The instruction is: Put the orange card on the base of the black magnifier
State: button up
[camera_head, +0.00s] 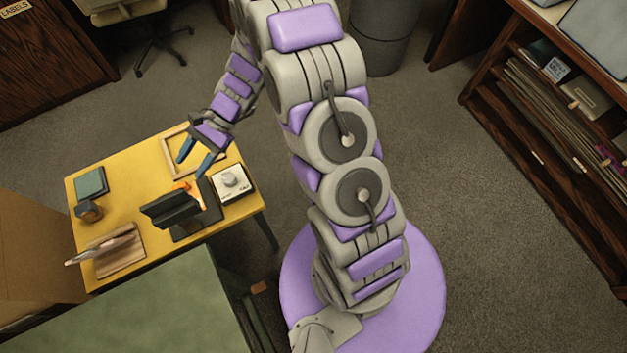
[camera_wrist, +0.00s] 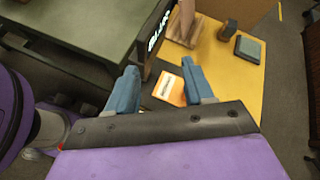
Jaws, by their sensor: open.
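The black magnifier (camera_head: 170,208) stands on the yellow table, with a dark flat base (camera_head: 208,195) around its foot. The orange card (camera_head: 186,187) shows just behind the magnifier's upright part, partly hidden by it. In the wrist view the orange card (camera_wrist: 171,89), with a pale printed patch, lies between and below my fingers, with dark surface beside it. It appears to lie on or over the base; I cannot tell how fully it rests there. My gripper (camera_head: 190,168) is open and empty just above the card, its blue fingers (camera_wrist: 160,72) apart on either side in the wrist view.
A white box with a round knob (camera_head: 231,183) stands right of the base. A wooden frame (camera_head: 172,142) lies at the back. A green-topped table (camera_head: 150,310) is in front.

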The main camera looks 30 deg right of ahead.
jog(key=s+d+r+n+g+h, duration=0.1)
jog(key=s+d+r+n+h, duration=0.25)
jog(key=s+r, duration=0.3)
jog(key=s+d+r+n+h, duration=0.2)
jog(key=s+r+n, duration=0.2)
jog(key=s+r, duration=0.25)
jog(key=s+d+r+n+t+h, duration=0.1)
jog(key=s+d+r+n+h, duration=0.1)
jog(key=s+d, duration=0.4)
jog(key=s+d+r+n+t+h, duration=0.1)
jog(key=s+d+h, duration=0.3)
jog(key=s, duration=0.5)
jog(key=shift+s+d+r+n, duration=0.2)
jog(key=shift+d+r+n, duration=0.35)
jog(key=shift+d+r, duration=0.35)
